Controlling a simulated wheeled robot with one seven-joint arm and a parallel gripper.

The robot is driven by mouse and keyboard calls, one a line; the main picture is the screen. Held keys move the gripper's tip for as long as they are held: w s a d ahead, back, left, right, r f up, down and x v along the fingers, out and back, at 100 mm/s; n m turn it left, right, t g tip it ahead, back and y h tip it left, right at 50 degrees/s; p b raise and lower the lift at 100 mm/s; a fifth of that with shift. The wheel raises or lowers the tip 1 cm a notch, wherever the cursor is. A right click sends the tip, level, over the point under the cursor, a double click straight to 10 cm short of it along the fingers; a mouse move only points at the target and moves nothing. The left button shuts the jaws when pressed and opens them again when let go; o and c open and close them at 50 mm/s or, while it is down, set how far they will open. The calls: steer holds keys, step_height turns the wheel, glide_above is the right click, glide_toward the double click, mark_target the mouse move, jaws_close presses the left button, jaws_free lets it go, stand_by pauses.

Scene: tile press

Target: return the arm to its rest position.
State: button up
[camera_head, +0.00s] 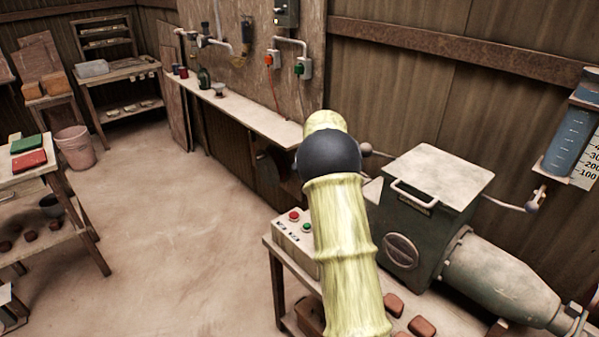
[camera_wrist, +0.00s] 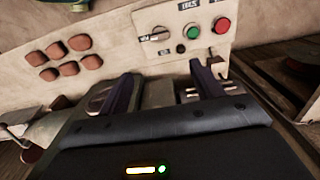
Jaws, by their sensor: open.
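My arm (camera_head: 342,240), pale yellow-green with a dark joint, reaches from the bottom up over the work table in the head view. My gripper is hidden there behind the arm. In the wrist view my gripper (camera_wrist: 163,88) is open, its two dark fingers well apart with nothing held between them. Beyond the fingertips is a pale control box (camera_wrist: 160,55) with a red button, green button, black knob and switches. The box also shows in the head view (camera_head: 285,238), left of my arm. I cannot tell whether a finger touches it.
A dark green machine (camera_head: 412,235) with a flat lid, side levers and a long barrel stands right of my arm. Brown clay pieces (camera_head: 422,327) lie on the table, several also in the wrist view (camera_wrist: 47,75). A wall shelf (camera_head: 240,118) runs behind. Open floor (camera_head: 180,220) lies left.

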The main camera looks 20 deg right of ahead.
steer(key=shift+a, duration=0.1)
steer(key=s+a+r+n+t+p, duration=0.1)
steer(key=s+a+n, duration=0.6)
steer(key=s, duration=0.7)
steer(key=s+a+r+n+t+p, duration=0.1)
steer(key=s+a+n, duration=0.6)
steer(key=s+a, duration=0.4)
steer(key=s, duration=0.2)
steer(key=shift+s+r+t, duration=0.15)
steer(key=shift+s+t, duration=0.15)
steer(key=shift+s, duration=0.1)
